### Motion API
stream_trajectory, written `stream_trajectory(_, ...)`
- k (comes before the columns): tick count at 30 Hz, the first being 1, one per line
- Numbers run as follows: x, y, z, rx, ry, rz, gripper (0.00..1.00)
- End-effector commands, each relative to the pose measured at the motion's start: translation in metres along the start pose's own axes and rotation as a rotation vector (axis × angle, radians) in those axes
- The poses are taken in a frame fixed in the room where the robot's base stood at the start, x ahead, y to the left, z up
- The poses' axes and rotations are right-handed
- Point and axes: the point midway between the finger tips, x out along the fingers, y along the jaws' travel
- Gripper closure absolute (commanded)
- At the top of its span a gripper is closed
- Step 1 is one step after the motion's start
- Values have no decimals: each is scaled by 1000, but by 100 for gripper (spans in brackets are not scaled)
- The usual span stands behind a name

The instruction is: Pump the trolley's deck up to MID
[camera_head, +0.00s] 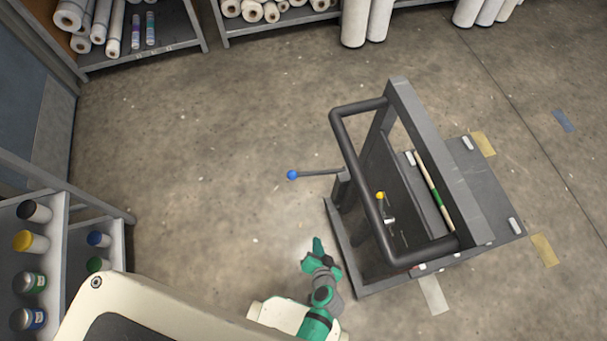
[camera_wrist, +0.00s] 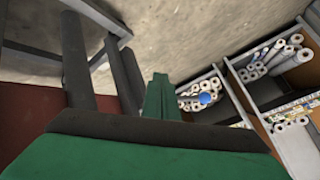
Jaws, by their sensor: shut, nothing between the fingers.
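The trolley stands right of centre in the head view, with a dark push handle (camera_head: 352,150) and a grey deck (camera_head: 485,190). A lever with a blue ball knob (camera_head: 292,175) sticks out to its left. A second, short lever with a yellow knob (camera_head: 380,196) sits inside the handle frame. A pale strip with a green band (camera_head: 437,197) runs beside the deck; I see no pointer on it. My green gripper (camera_head: 318,246) is shut and empty, below the blue knob and apart from it. In the wrist view the blue knob (camera_wrist: 207,98) shows right of my fingertips (camera_wrist: 160,82).
A rack with coloured cans (camera_head: 32,242) stands at the left. Shelves with white rolls (camera_head: 140,60) line the back, and more rolls stand on the floor (camera_head: 357,25). Tape marks (camera_head: 544,250) lie around the trolley. The floor left of the trolley is clear.

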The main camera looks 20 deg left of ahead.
Motion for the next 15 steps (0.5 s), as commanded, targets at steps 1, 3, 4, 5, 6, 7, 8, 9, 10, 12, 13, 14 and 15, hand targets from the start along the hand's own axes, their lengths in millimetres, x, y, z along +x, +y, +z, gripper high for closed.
stream_trajectory(1, 20, -2, -9, 23, -17, -51, 100)
stream_trajectory(3, 42, -10, -18, 53, -43, -133, 100)
stream_trajectory(4, 50, -15, -24, 63, -52, -171, 100)
stream_trajectory(5, 58, -19, -30, 72, -59, -210, 100)
stream_trajectory(6, 67, -25, -40, 85, -64, -263, 100)
stream_trajectory(7, 72, -30, -48, 92, -66, -303, 100)
stream_trajectory(8, 77, -34, -57, 98, -67, -342, 100)
stream_trajectory(9, 83, -41, -68, 105, -66, -395, 100)
stream_trajectory(10, 86, -46, -77, 108, -63, -433, 100)
stream_trajectory(12, 91, -55, -97, 114, -54, -513, 100)
stream_trajectory(13, 92, -59, -105, 114, -48, -542, 100)
stream_trajectory(14, 92, -61, -112, 115, -43, -569, 100)
stream_trajectory(15, 93, -65, -120, 115, -37, -601, 100)
